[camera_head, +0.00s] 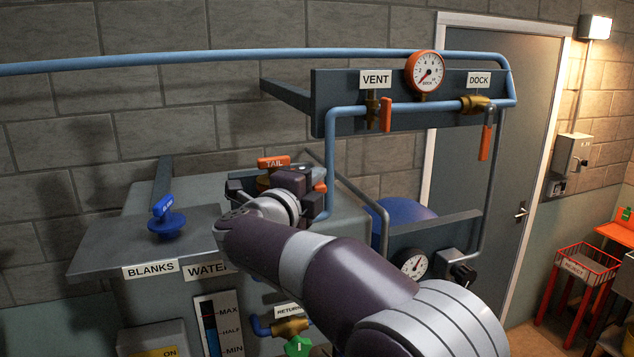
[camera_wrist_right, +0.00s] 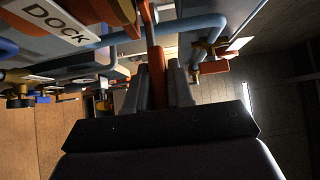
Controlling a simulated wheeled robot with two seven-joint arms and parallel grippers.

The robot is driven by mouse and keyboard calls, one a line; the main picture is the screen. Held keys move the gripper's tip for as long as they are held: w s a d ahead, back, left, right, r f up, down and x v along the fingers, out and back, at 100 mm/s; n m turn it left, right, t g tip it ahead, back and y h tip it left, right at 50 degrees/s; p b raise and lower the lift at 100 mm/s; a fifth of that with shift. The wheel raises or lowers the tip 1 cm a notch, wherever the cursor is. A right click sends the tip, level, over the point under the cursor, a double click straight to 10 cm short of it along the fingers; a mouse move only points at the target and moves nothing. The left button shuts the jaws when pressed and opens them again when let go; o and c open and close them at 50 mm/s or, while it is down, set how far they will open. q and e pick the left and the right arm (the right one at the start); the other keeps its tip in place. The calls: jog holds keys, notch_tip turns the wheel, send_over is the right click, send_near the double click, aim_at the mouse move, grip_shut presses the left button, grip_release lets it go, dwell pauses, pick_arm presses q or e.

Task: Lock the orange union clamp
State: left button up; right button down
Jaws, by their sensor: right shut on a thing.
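My right gripper (camera_head: 303,182) is at the right rear of the grey bench top, and my forearm hides much of what is behind it. An orange piece (camera_head: 320,187), which looks like the union clamp's handle, shows just right of the gripper, beside the blue pipe. In the right wrist view, the two grey fingers (camera_wrist_right: 160,88) are shut on an orange lever (camera_wrist_right: 157,76) that stands between them. The clamp's body and whether it is locked are hidden or too dark to tell. My left gripper is not in view.
An orange TAIL tag (camera_head: 273,163) stands just left of the gripper. A blue knobbed blank (camera_head: 167,224) sits on the bench top (camera_head: 105,250). The VENT valve lever (camera_head: 386,114), the gauge (camera_head: 425,70) and the DOCK valve lever (camera_head: 486,142) are above right. Blue pipes are close by.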

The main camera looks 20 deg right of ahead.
dwell(0.3)
jog(key=c, duration=1.2)
grip_release()
jog(key=shift+o, duration=0.6)
jog(key=shift+w, duration=0.1)
jog(key=b+v, duration=0.7)
jog(key=v, duration=0.5)
jog(key=shift+a, duration=0.35)
